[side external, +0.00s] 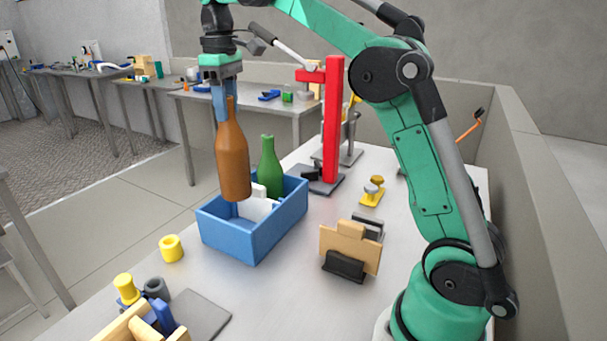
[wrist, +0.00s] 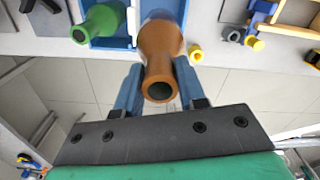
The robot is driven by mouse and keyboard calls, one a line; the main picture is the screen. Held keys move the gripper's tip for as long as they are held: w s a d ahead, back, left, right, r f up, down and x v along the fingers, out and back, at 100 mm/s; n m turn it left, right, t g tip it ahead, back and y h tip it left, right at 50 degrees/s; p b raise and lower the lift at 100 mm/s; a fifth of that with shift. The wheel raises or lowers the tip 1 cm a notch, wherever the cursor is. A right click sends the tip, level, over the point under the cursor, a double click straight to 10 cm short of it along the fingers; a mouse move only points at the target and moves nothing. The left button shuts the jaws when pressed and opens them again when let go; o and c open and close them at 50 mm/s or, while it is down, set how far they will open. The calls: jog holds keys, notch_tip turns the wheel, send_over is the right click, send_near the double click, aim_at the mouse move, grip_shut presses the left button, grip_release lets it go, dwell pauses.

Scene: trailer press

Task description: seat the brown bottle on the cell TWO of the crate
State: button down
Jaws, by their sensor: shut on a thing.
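The brown bottle (side external: 233,160) hangs upright above the left part of the blue crate (side external: 246,237). My gripper (side external: 222,105) is shut on the bottle's neck from above. In the wrist view the blue fingers (wrist: 157,92) stand on either side of the brown bottle (wrist: 160,55), with its mouth facing the camera. The green bottle (side external: 269,169) stands in the rear part of the crate; it also shows in the wrist view (wrist: 98,22). A white piece (side external: 257,207) shows inside the crate. The cell numbers cannot be read, and the bottle hides part of the crate's inside.
A red press (side external: 333,120) stands behind the crate. A wooden holder (side external: 349,248) stands to its right and a yellow ring (side external: 171,248) to its left. A wooden box (side external: 140,325) and a grey plate (side external: 200,315) lie in front. Bare table lies between the crate and the holder.

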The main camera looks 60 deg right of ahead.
aim_at(229, 133)
jog(key=shift+f, duration=0.1)
jog(key=shift+f, duration=5.15)
jog(key=shift+c, duration=2.1)
grip_release()
notch_tip(229, 133, up, 5)
jog(key=shift+r, duration=0.15)
jog(key=shift+s+a+r, duration=0.25)
jog(key=shift+s+a, duration=0.1)
jog(key=shift+a, duration=0.1)
jog(key=s+a+f+m+t, duration=0.3)
jog(key=s+a+f+t, duration=0.4)
jog(key=s, duration=0.4)
jog(key=shift+s+a+f, duration=0.3)
jog(key=shift+a+f, duration=0.05)
jog(key=shift+f, duration=0.15)
